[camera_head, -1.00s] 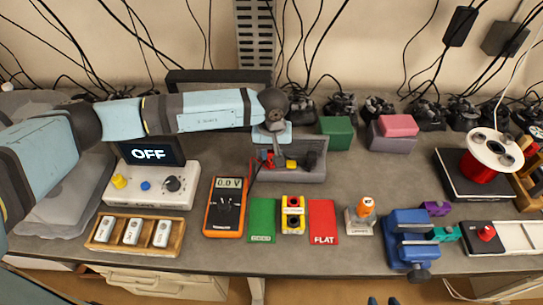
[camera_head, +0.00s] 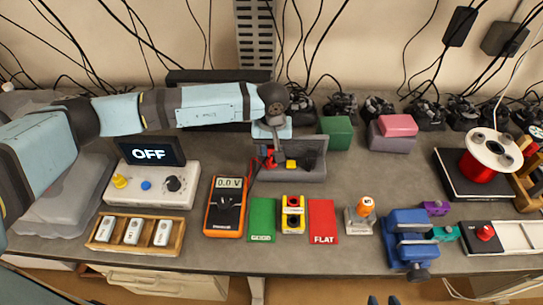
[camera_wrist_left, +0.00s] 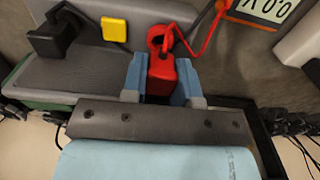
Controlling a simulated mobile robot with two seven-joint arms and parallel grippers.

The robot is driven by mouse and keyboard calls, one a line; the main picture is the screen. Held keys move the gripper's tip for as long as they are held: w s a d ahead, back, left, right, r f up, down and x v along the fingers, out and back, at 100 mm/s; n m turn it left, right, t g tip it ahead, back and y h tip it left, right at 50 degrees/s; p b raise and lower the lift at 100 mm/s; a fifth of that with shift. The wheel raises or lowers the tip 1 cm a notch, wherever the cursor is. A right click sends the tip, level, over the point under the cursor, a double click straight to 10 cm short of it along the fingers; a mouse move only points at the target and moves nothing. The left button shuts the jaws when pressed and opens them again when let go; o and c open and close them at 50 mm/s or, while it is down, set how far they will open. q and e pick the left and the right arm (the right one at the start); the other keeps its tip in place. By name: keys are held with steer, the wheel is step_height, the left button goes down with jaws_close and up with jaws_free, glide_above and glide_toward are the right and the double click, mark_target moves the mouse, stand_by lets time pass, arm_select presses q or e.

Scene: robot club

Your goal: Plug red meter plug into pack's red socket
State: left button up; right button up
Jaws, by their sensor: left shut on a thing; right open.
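The red meter plug (camera_wrist_left: 160,78) is clamped between the blue fingers of my left gripper (camera_wrist_left: 162,82) in the left wrist view. In the head view, my left gripper (camera_head: 270,151) is at the grey rack (camera_head: 312,172), and the red plug (camera_head: 269,161) shows just below it. I cannot tell whether the plug is still seated in the rack. A red lead runs from it. The yellow pack (camera_head: 285,217) stands between a green and a red mat, with its red socket (camera_head: 293,201) uncovered at the far end. My right gripper (camera_head: 382,300) is open; only its tips show at the bottom edge.
The orange meter (camera_head: 225,207) reads 0.0 V left of the green mat (camera_head: 262,220). The red mat (camera_head: 323,222) lies right of the pack. The black plug (camera_head: 308,160) and a yellow block (camera_head: 291,163) are on the rack. A blue vise (camera_head: 407,235) stands right.

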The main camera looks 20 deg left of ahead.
arm_select(q)
steer(key=shift+r, duration=1.35)
steer(key=shift+o, duration=0.3)
steer(key=shift+f, duration=0.1)
